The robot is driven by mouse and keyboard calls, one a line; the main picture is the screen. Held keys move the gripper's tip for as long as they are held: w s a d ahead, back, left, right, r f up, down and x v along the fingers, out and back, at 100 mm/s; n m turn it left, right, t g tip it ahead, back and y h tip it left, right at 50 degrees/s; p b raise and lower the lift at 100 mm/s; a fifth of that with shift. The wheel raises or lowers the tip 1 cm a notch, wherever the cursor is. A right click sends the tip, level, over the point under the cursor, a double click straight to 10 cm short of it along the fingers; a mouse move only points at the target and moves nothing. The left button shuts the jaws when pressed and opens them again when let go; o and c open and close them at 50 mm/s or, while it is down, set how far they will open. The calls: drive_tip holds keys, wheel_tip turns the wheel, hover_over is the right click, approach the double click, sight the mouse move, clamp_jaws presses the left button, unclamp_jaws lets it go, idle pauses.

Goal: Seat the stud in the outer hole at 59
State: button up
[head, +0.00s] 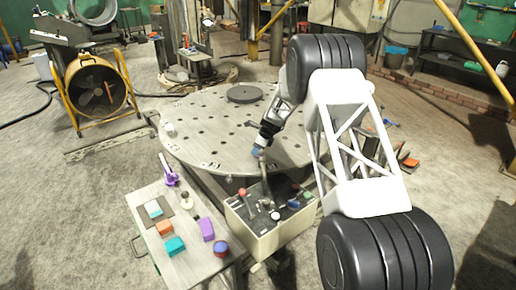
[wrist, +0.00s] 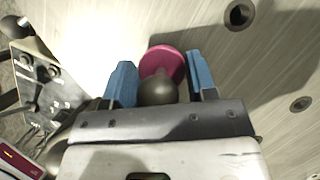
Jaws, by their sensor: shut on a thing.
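My gripper (head: 257,153) is over the near part of the big round grey plate (head: 195,140) in the head view. In the wrist view, my gripper (wrist: 161,80) has its two blue fingers on either side of a stud (wrist: 163,62) with a crimson disc and a dark round knob, and is shut on it. The stud's lower end is hidden, so I cannot tell its height above the plate. A dark open hole (wrist: 238,14) and a smaller ringed hole (wrist: 300,103) show to the right. The number 59 is not readable in either view.
A control box (head: 268,225) with levers and knobs stands close to the plate's near edge. A side table (head: 180,230) at the lower left bears coloured blocks and a purple thing. A low dark disc (head: 244,93) lies on the plate's far part. The plate's left part is mostly clear.

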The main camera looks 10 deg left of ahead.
drive_tip(key=shift+f, duration=0.7)
drive_tip(key=o, duration=0.7)
drive_tip(key=shift+r, duration=0.15)
drive_tip(key=shift+r, duration=3.65)
drive_tip(key=o, duration=0.5)
